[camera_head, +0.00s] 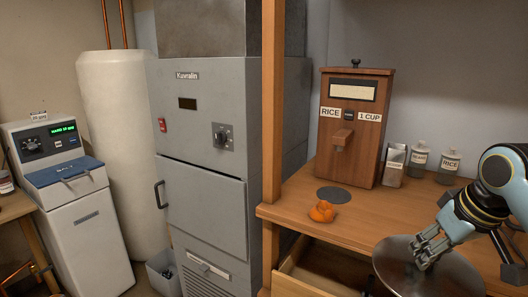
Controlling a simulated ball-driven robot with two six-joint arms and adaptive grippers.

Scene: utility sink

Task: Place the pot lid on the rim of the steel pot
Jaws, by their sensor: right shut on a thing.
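My right gripper (424,256) comes in from the right edge and is shut on the pot lid (398,273), a round grey metal disc at the lower right. The fingers meet at the middle of the lid's top and hide the part they grip. The lid is in front of the wooden counter's front edge, and its lower edge is cut off by the picture. I cannot make out the steel pot in this view. My left gripper is not in view.
A wooden counter (375,217) holds a rice dispenser (352,150), several small containers (419,161), a dark round mat (337,194) and a crumpled orange thing (322,211). An open drawer (312,277) juts out below. A grey cabinet (205,150) stands left.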

